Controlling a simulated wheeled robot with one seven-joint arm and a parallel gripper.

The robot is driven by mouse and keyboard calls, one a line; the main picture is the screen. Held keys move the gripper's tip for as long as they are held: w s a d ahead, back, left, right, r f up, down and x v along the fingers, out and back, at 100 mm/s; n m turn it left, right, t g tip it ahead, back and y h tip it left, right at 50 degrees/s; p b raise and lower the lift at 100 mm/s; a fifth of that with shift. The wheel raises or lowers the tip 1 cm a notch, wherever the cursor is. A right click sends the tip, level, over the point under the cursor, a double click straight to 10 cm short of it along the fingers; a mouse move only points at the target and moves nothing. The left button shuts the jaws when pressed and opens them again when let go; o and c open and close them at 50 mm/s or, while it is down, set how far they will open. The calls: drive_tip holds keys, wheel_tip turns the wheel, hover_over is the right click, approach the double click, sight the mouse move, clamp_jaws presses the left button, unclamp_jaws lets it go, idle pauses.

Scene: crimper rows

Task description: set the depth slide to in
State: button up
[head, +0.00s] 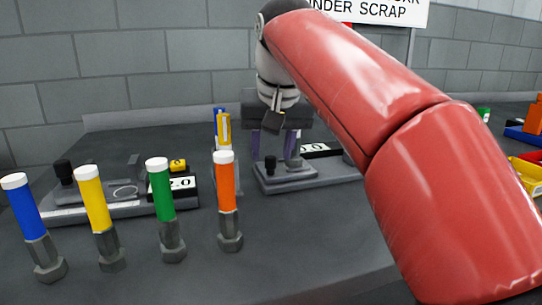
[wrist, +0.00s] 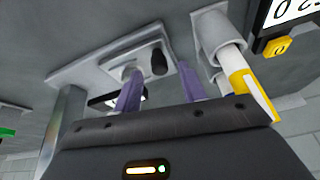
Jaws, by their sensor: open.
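A grey fixture (head: 325,174) with a raised plate and an upright black knob (head: 270,162) stands mid-table in the head view. In the wrist view the fixture (wrist: 88,66) shows the same knob (wrist: 158,62). My gripper (head: 274,158) is above this fixture, its two purple fingers apart. In the wrist view the open fingertips (wrist: 158,72) appear on either side of the knob, with nothing held. I cannot tell whether they touch it. I cannot read any in or out mark on the slide.
A second fixture (head: 100,211) with a black knob and number plate (head: 182,184) stands left. Blue, yellow, green and orange-topped tools (head: 227,190) stand in front. A holder with yellow and white sticks (head: 223,130) stands close left of my gripper. Coloured bins (head: 527,165) are far right.

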drive_tip(key=shift+w+f, duration=0.3)
drive_tip(key=shift+f, duration=0.35)
clamp_jaws()
